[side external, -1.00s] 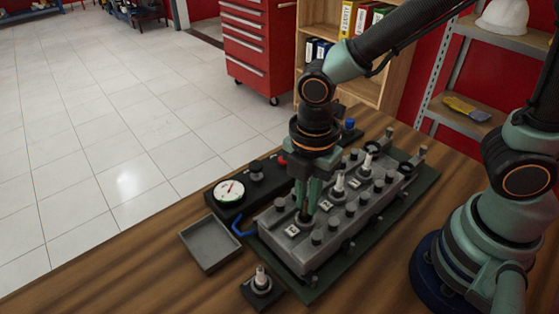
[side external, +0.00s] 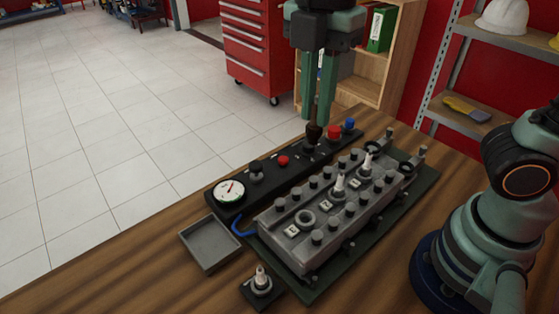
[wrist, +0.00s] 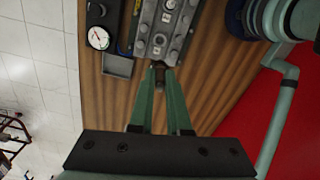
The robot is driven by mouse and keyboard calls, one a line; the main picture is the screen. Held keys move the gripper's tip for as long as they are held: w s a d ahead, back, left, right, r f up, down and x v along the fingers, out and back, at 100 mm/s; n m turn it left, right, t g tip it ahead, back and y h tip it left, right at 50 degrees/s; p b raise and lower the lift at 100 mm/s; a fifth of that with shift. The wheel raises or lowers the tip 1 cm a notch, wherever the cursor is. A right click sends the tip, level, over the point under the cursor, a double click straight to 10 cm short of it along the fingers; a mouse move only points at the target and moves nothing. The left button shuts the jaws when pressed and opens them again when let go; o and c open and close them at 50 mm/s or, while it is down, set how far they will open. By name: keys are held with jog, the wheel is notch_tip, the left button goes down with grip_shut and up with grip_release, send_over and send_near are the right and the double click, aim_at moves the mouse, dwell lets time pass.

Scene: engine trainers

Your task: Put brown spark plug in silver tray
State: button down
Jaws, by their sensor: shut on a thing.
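My gripper (side external: 317,108) is raised high above the trainer in the side view, its fingers pointing down. It is shut on the brown spark plug (side external: 313,132), whose dark brown lower end hangs below the fingertips. In the wrist view my gripper (wrist: 160,68) closes on the small dark plug (wrist: 160,78), which is mostly hidden between the fingers. The silver tray (side external: 211,245) lies empty on the wooden table at the near left of the trainer. It also shows in the wrist view (wrist: 117,67), left of the fingertips.
The grey engine head (side external: 290,250) has an open socket (side external: 305,219) and white-tipped plugs (side external: 339,187) standing in others. A black panel with a gauge (side external: 229,190) runs along its far side. A spare plug (side external: 261,280) stands in a black holder near the tray.

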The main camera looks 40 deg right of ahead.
aim_at(316, 97)
jog(key=shift+r, duration=2.15)
jog(key=w+a+f, duration=1)
jog(key=w+a, duration=0.2)
jog(key=a, duration=0.2)
jog(key=f, duration=2)
jog(key=shift+a, duration=0.25)
